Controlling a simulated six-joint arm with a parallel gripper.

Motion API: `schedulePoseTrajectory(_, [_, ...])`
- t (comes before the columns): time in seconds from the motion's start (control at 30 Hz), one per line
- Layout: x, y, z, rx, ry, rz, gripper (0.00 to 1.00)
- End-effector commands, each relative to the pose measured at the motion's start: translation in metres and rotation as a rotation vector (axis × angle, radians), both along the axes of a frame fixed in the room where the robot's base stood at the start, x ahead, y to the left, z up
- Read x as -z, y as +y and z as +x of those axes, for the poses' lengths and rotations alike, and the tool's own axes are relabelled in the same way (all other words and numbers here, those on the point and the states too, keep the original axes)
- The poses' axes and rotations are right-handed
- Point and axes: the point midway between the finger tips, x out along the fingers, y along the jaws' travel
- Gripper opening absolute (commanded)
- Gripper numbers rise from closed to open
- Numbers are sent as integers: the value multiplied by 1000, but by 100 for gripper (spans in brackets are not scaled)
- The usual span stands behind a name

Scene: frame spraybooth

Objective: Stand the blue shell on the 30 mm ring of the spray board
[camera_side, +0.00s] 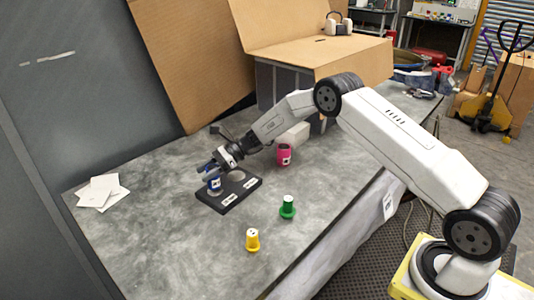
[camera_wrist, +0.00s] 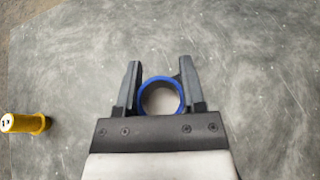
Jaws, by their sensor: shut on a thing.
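The blue shell (camera_side: 214,187) is upright in the side view, at the left end of the black spray board (camera_side: 243,195). My gripper (camera_side: 212,171) is shut on it. In the wrist view the shell's blue rim (camera_wrist: 142,95) shows as an open circle between the two fingers of my gripper (camera_wrist: 160,90). The board has two white labels along its near edge and a pale round spot on its right part. The board's left part is hidden behind the shell. I cannot tell whether the shell touches the board or hangs above it.
A green piece (camera_side: 288,208) and a yellow piece (camera_side: 252,240) stand nearer the table's front edge. A pink piece (camera_side: 284,155) stands behind the board. White sheets (camera_side: 103,191) lie at the left. Cardboard (camera_side: 190,55) stands at the back. The table's left front is clear.

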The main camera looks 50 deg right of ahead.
Motion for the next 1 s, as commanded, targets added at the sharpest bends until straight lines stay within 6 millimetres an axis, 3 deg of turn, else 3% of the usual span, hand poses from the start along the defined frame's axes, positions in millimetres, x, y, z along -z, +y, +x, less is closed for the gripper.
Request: schedulePoseTrajectory(1.0, [8,0,0,1,-1,0,0])
